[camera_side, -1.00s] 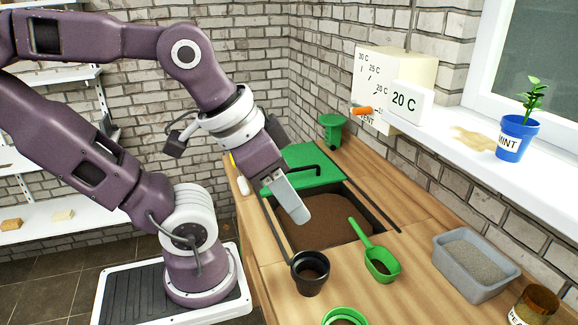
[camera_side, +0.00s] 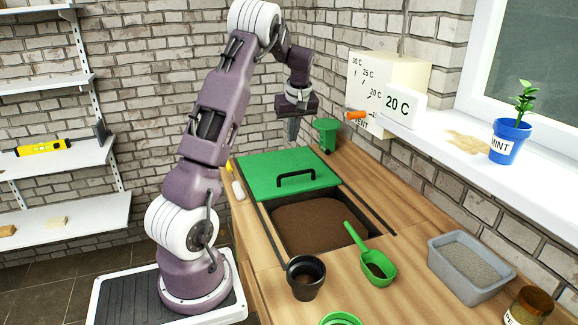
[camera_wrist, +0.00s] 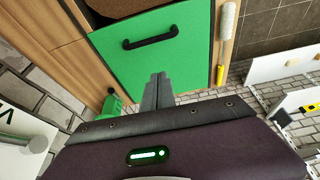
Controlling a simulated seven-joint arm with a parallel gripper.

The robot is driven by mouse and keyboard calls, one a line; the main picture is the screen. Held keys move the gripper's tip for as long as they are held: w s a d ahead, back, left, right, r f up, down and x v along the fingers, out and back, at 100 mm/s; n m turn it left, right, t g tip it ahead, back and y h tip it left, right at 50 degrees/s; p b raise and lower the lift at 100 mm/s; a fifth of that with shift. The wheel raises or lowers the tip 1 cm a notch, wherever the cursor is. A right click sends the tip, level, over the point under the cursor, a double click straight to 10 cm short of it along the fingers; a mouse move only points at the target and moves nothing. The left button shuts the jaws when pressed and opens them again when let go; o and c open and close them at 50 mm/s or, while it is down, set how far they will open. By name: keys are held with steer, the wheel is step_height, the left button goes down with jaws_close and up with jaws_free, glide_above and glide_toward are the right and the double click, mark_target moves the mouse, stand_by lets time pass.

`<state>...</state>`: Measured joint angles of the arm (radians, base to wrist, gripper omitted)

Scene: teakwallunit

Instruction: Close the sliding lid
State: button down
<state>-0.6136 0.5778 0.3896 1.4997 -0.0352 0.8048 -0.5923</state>
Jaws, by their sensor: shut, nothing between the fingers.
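The green sliding lid (camera_side: 270,172) lies over the far part of the soil bin and carries a black bar handle (camera_side: 297,179). The near part of the bin is uncovered and brown soil (camera_side: 312,226) shows in it. In the wrist view the lid (camera_wrist: 165,65) fills the upper middle, with its handle (camera_wrist: 150,41) toward the soil. My gripper (camera_side: 293,138) is shut and empty, raised above and beyond the lid's far edge, pointing down. Its fingers show in the wrist view (camera_wrist: 157,85), apart from the handle.
A green scoop (camera_side: 377,266) and a black pot (camera_side: 306,277) stand near the bin's open end. A green funnel-like object (camera_side: 327,133) stands behind the lid at right. A grey sand tray (camera_side: 470,268) is at right, below the sill with a mint pot (camera_side: 508,141).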

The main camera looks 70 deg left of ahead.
step_height(320, 180, down, 2)
steer(key=a, duration=0.2)
glide_above(289, 182)
steer(key=a, duration=0.4)
step_height(289, 182, down, 8)
steer(key=shift+d+f, duration=0.1)
steer(key=shift+d, duration=0.05)
steer(key=d, duration=0.1)
steer(key=d+f, duration=0.1)
steer(key=d, duration=0.1)
steer(key=shift+d+f, duration=0.1)
steer(key=shift+d, duration=0.25)
steer(key=d, duration=2.7)
steer(key=shift+a, duration=0.15)
